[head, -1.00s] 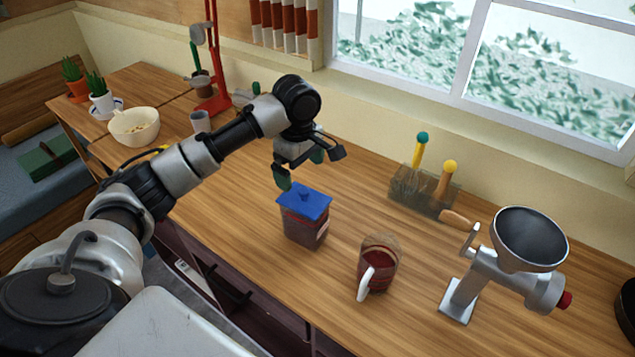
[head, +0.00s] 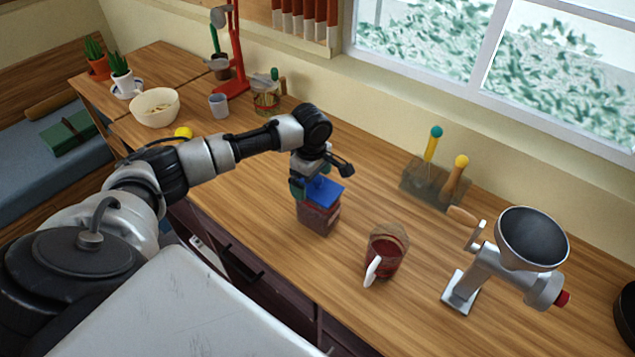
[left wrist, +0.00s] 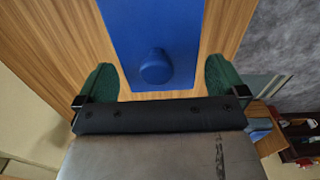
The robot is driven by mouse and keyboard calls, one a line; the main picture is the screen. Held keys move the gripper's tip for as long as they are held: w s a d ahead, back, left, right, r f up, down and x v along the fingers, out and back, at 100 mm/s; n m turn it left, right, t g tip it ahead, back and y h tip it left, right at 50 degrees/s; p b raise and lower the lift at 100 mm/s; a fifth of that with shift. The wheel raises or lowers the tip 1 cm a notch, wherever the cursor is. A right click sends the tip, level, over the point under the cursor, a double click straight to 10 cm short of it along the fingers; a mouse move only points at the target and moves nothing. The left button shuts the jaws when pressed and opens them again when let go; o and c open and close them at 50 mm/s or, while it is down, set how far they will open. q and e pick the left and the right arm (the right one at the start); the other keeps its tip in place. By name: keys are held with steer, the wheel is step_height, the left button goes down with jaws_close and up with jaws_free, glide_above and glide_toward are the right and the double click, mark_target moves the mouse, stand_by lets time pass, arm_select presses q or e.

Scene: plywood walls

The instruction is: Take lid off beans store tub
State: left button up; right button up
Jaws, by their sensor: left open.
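The beans store tub (head: 316,218) is a dark, see-through square tub standing on the wooden counter. Its blue lid (head: 327,193) sits on top and has a round blue knob, which shows clearly in the left wrist view (left wrist: 156,67). My left gripper (head: 311,182) is right over the tub and hides part of the lid. In the left wrist view its two green fingertips (left wrist: 161,80) are apart, one on each side of the lid and knob, with gaps to the lid's edges. My right gripper is not in view.
A glass jug of red liquid (head: 388,256) stands to the right of the tub, with a metal grinder (head: 530,240) beyond it. A tool block (head: 437,183) stands by the wall. A bowl (head: 155,107) and cup (head: 218,104) are at left. Counter behind the tub is clear.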

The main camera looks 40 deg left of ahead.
arm_select(q)
steer(key=shift+f, duration=0.15)
steer(key=shift+c, duration=0.5)
steer(key=c, duration=0.6)
